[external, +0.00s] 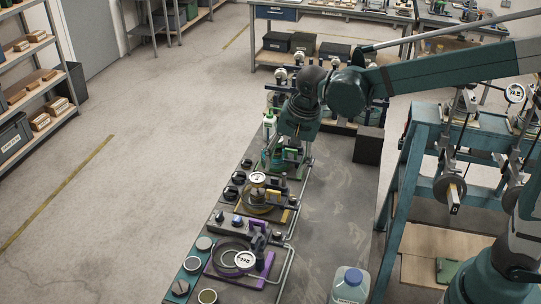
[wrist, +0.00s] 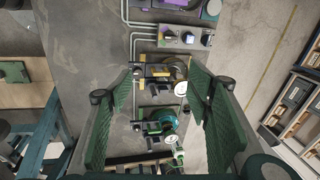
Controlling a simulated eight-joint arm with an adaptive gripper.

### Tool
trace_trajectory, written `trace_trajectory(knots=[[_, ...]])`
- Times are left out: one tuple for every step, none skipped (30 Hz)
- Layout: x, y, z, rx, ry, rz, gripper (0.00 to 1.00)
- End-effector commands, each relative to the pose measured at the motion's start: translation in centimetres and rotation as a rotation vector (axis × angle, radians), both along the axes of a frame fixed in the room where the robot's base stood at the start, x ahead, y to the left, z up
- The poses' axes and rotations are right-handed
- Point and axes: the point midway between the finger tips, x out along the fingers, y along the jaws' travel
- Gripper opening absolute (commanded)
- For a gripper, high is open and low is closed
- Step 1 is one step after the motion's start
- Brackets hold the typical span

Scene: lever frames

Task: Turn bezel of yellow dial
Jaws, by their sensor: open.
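The yellow dial (external: 258,178) has a white round face and stands above a yellow-framed fixture (external: 262,208) on the bench. In the wrist view its white face (wrist: 181,88) is beside the right finger, with the yellow frame (wrist: 160,71) just above it. My gripper (external: 284,160) points down over the bench, at the teal-green fixture behind the yellow one. In the wrist view my gripper (wrist: 160,72) is open, with its two green fingers wide apart and nothing held between them. I cannot tell whether a finger touches anything.
A purple fixture with its dial (external: 245,260) is at the near end of the bench. Black knobs (external: 235,184) line the left edge, with grey pipes on the right. A dark block (external: 369,145) and a clear jug (external: 350,285) stand on the bench. The right-hand bench top is largely clear.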

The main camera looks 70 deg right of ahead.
Motion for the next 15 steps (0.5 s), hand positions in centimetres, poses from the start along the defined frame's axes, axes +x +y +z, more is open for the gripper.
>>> trace_trajectory(knots=[[0.9, -0.6, -0.1, 0.008, 0.008, -0.036, 0.5], [1.3, -0.9, -0.2, 0.014, 0.014, -0.058, 0.5], [1.9, -1.3, -0.4, 0.021, 0.02, -0.087, 0.5], [2.3, -1.6, -0.6, 0.026, 0.025, -0.11, 0.5], [2.8, -1.9, -0.7, 0.031, 0.031, -0.132, 0.5], [3.3, -2.3, -1.0, 0.037, 0.037, -0.162, 0.5], [3.7, -2.6, -1.2, 0.042, 0.043, -0.184, 0.5], [4.2, -2.9, -1.4, 0.047, 0.048, -0.208, 0.5], [4.7, -3.4, -1.6, 0.053, 0.054, -0.238, 0.5], [5.1, -3.7, -1.9, 0.057, 0.059, -0.26, 0.5], [5.5, -4.0, -2.1, 0.062, 0.065, -0.283, 0.5], [6.0, -4.4, -2.4, 0.067, 0.071, -0.314, 0.5], [6.4, -4.7, -2.6, 0.072, 0.077, -0.335, 0.5], [6.8, -5.0, -2.8, 0.076, 0.081, -0.359, 0.5], [7.4, -5.5, -3.2, 0.081, 0.088, -0.389, 0.5]])
